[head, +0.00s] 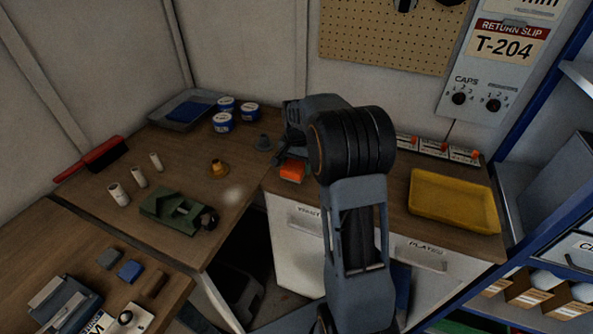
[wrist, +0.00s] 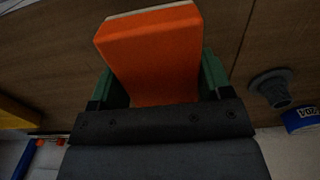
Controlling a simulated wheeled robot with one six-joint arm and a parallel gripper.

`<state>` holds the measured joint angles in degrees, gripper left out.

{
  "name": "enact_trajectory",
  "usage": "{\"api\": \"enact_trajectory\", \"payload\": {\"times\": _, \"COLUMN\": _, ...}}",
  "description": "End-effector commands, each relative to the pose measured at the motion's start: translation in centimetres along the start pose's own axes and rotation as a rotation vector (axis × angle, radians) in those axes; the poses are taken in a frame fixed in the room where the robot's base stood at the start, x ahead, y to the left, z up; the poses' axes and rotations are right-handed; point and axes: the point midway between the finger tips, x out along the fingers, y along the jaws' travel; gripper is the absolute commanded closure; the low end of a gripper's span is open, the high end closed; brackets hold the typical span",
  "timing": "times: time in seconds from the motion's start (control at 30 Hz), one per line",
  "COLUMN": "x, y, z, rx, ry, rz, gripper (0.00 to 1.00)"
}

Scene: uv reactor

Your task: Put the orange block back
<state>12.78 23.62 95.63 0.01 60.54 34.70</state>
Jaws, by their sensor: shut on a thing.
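The orange block (head: 292,172) shows just below my gripper (head: 281,158), over the wooden bench near the cabinet's left end. In the wrist view the orange block (wrist: 152,50) fills the space between the green fingers of my gripper (wrist: 158,85), which is shut on it. A pale strip shows along the block's far edge. I cannot tell whether the block touches the bench. My arm hides part of the bench right of the block.
A grey funnel-like piece (head: 263,143) stands left of my gripper, with blue-and-white tins (head: 222,122) behind it. A yellow tray (head: 452,200) lies to the right, below a row of small units (head: 435,148) with orange parts. A green fixture (head: 172,211) sits left.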

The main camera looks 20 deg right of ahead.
Motion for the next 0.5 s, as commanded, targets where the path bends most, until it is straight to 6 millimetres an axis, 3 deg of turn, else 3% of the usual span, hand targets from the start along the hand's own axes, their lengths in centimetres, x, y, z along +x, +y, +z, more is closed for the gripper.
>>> {"api": "enact_trajectory", "payload": {"times": 0.3, "x": 3.3, "y": -0.1, "z": -0.3, "rx": 0.000, "ry": -0.003, "rz": 0.002, "gripper": 0.50}}
{"api": "enact_trajectory", "payload": {"times": 0.5, "x": 3.6, "y": -0.2, "z": -0.4, "rx": 0.000, "ry": 0.001, "rz": 0.000, "gripper": 0.50}}
